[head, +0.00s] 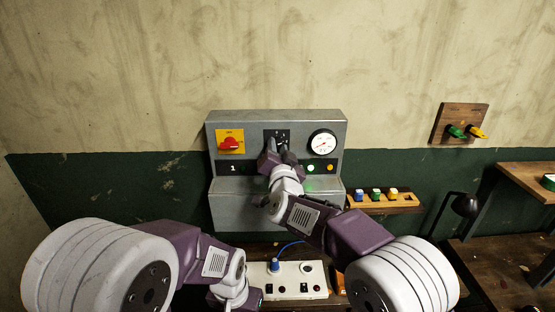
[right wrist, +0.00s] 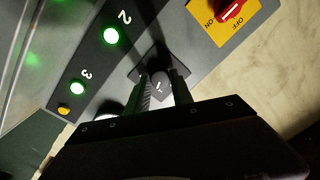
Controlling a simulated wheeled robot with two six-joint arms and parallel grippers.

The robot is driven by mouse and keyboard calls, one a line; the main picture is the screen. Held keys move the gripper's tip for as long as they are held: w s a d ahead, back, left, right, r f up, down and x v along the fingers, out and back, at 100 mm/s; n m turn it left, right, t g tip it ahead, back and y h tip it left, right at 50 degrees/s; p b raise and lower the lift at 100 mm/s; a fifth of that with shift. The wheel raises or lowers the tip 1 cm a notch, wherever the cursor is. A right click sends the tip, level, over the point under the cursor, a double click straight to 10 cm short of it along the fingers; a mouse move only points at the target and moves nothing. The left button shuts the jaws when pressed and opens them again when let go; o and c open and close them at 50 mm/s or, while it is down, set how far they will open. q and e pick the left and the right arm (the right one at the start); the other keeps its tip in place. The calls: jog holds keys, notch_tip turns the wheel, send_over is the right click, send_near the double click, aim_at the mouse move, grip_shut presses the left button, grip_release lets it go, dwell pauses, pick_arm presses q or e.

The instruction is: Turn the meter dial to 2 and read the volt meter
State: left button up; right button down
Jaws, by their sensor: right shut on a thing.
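The grey meter panel (head: 225,194) is on the wall ahead. Its dial, on a black plate (head: 276,134) at the panel's top middle, is mostly hidden by my right gripper (head: 279,154). In the right wrist view the gripper's two dark fingers (right wrist: 165,92) are shut on the dial knob (right wrist: 160,79), which has a small white mark. The round white volt meter (head: 323,143) is right of the dial; its needle is too small to read. My left gripper (head: 238,298) is low at the front, its fingertips not clear.
A red switch on a yellow plate (head: 230,142) is left of the dial. Green lamps (right wrist: 111,35) are lit beside the figures 2 and 3. A white power strip (head: 287,281) with a blue plug lies below. Coloured blocks (head: 376,195) and a wooden wall board (head: 459,124) are at right.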

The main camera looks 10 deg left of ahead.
jog(key=shift+f+m+b, duration=0.1)
jog(key=shift+m+b, duration=1.65)
jog(key=shift+m, duration=0.35)
jog(key=c, duration=1.2)
grip_release()
jog(key=shift+c, duration=0.2)
jog(key=shift+o, duration=0.6)
jog(key=shift+s+d, duration=0.15)
jog(key=shift+s+b, duration=0.25)
jog(key=shift+b, duration=0.05)
jog(key=b+v, duration=0.3)
jog(key=v, duration=0.5)
jog(key=shift+s, duration=0.25)
